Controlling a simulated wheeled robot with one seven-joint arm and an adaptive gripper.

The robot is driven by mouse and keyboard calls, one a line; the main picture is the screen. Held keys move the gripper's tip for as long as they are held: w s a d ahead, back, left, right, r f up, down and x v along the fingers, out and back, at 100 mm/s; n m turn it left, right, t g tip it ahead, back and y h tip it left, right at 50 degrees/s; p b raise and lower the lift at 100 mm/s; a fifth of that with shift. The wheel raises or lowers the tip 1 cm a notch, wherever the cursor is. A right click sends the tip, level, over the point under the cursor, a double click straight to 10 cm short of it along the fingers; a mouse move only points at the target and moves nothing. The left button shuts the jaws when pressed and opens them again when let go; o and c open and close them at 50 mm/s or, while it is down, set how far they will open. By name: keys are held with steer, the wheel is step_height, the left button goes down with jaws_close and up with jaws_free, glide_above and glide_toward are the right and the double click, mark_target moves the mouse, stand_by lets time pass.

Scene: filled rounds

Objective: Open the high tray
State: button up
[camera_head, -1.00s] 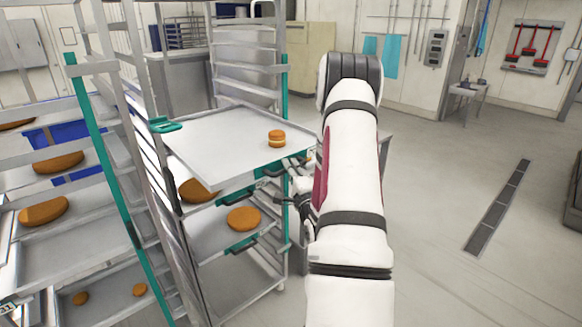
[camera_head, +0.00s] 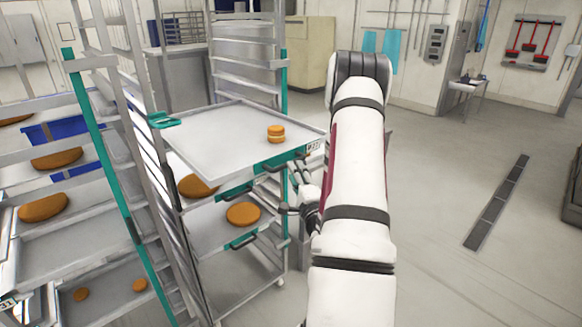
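The high tray (camera_head: 215,137) is a flat grey sheet at the upper level of the rack. It sticks out of the rack toward the lower right. Its front edge (camera_head: 262,167) is green, with dark handles and a small label at the right end. A small filled round (camera_head: 276,134) stands on it, near its right side. My gripper (camera_head: 291,207) is in front of the rack, below the tray's front edge and seemingly apart from it. My white arm partly hides it, and its fingers are too small and dark to judge.
Lower trays in the same rack hold larger rounds (camera_head: 243,214) (camera_head: 197,186). Another rack with rounds (camera_head: 43,207) stands at the left. A green upright (camera_head: 110,170) stands between.

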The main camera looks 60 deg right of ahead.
steer(key=v, duration=0.6)
steer(key=shift+s+a, duration=0.25)
steer(key=shift+s, duration=0.1)
steer(key=shift+f, duration=0.1)
